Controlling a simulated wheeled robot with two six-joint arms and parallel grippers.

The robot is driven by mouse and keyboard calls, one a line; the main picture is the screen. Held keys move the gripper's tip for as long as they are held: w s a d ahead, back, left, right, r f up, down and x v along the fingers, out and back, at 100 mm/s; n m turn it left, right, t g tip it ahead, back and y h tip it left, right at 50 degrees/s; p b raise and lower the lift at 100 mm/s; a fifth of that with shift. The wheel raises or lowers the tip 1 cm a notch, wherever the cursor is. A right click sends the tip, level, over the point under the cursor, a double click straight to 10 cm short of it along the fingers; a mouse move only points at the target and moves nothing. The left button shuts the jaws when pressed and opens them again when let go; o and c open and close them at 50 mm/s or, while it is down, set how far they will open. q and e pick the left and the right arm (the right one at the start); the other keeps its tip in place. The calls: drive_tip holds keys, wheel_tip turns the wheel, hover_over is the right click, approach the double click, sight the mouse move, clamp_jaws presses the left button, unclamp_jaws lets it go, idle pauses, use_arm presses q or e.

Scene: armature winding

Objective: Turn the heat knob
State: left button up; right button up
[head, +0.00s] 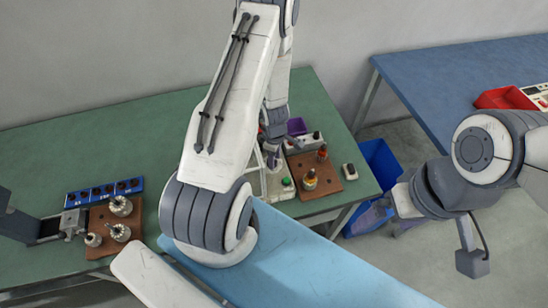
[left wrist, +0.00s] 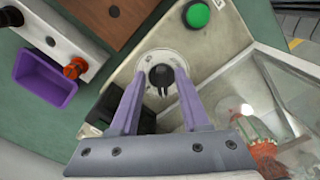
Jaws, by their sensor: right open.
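The heat knob appears to be the black knob (left wrist: 161,77) on a round white dial plate (left wrist: 180,60) of a beige unit. In the left wrist view my left gripper (left wrist: 159,78) has its two purple fingers on either side of it. The tips are close to the knob; I cannot tell whether they touch it. In the head view my left gripper (head: 271,158) is over the same unit (head: 280,188), and the knob is hidden. My right gripper (head: 376,213) is open and empty at the right, above a blue bin.
A green button (left wrist: 197,14) and a clear guard (left wrist: 260,95) flank the dial. A brown board (head: 325,178) with small parts lies on the right of the green table (head: 150,125). A blue switch strip (head: 85,196) is at left. A blue bin (head: 383,160) stands beyond the table edge.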

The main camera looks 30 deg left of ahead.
use_arm(q)
wheel_tip(320, 180, up, 10)
drive_tip(key=p, duration=1)
drive_tip(key=shift+r+p, duration=0.25)
drive_tip(key=shift+p, duration=0.05)
drive_tip(key=shift+d, duration=0.15)
drive_tip(key=d+r+m+h+b, duration=0.1)
drive_tip(key=d+r+m+b, duration=0.45)
drive_tip(key=d, duration=0.35)
drive_tip(key=d+r+m+h+b, duration=0.1)
drive_tip(key=d+r+m+b, duration=0.35)
drive_tip(key=d+m, duration=0.4)
drive_tip(key=s+d+r+m+b, duration=0.2)
drive_tip(key=s+m+b, duration=0.2)
drive_tip(key=s, duration=0.5)
drive_tip(key=s+d+r+m+y+b, duration=0.1)
drive_tip(key=s+d+m+b, duration=0.2)
drive_tip(key=s+m, duration=0.6)
drive_tip(key=shift+s+d+r+b, duration=0.3)
drive_tip(key=shift+r+b, duration=0.1)
drive_tip(key=shift+b, duration=0.55)
